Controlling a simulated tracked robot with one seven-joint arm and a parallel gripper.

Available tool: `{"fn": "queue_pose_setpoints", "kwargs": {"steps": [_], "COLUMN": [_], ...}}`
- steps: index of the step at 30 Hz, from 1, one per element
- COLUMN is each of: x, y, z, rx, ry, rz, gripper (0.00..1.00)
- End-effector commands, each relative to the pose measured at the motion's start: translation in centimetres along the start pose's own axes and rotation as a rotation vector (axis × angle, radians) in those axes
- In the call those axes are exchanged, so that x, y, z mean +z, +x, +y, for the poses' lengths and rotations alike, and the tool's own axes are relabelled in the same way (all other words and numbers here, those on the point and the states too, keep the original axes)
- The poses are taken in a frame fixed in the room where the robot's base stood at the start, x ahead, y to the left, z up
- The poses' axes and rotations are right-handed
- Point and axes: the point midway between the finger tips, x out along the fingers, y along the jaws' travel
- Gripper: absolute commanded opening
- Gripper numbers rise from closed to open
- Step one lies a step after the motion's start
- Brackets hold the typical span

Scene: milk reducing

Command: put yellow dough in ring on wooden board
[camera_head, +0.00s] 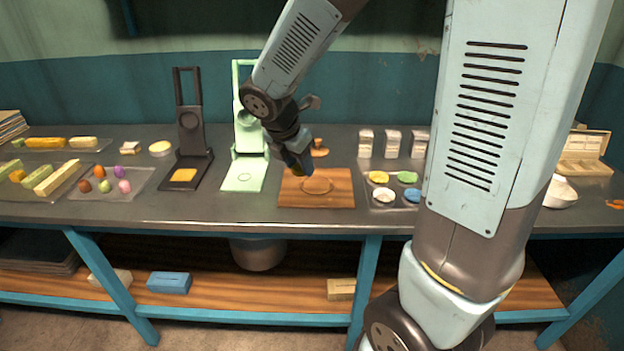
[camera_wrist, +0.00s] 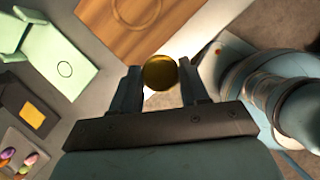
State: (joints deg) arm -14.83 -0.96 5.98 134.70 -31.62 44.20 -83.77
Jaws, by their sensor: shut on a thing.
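The yellow dough is a round ball (camera_wrist: 160,72) between my fingers in the wrist view. My gripper (camera_wrist: 163,80) is shut on it. In the head view my gripper (camera_head: 297,170) hangs over the left part of the wooden board, and the dough is mostly hidden there. The wooden board (camera_head: 340,182) lies on the table with a thin ring (camera_head: 317,185) near its middle. The board (camera_wrist: 112,37) and part of the ring (camera_wrist: 137,25) also show at the top of the wrist view. The dough is apart from the ring in the wrist view.
A pale green press (camera_head: 243,175) and a dark press (camera_head: 192,150) with a yellow square stand left of the board. A tray (camera_head: 388,202) with coloured dough pieces lies to its right. Several white boxes (camera_head: 392,144) stand behind that tray.

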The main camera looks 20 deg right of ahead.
Motion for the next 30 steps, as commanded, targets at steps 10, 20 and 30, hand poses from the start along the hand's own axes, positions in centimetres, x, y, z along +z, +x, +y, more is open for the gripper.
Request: {"fn": "queue_pose_setpoints", "kwargs": {"steps": [10,20,30], "x": [3.9,6.3,7.0], "y": [5.0,10.7,12.9], "z": [2.2,3.6,4.0], "rx": [0.003,0.004,0.007], "ry": [-0.017,-0.02,-0.02], "rz": [0.001,0.002,0.001], "gripper": [0.11,0.11,0.11]}}
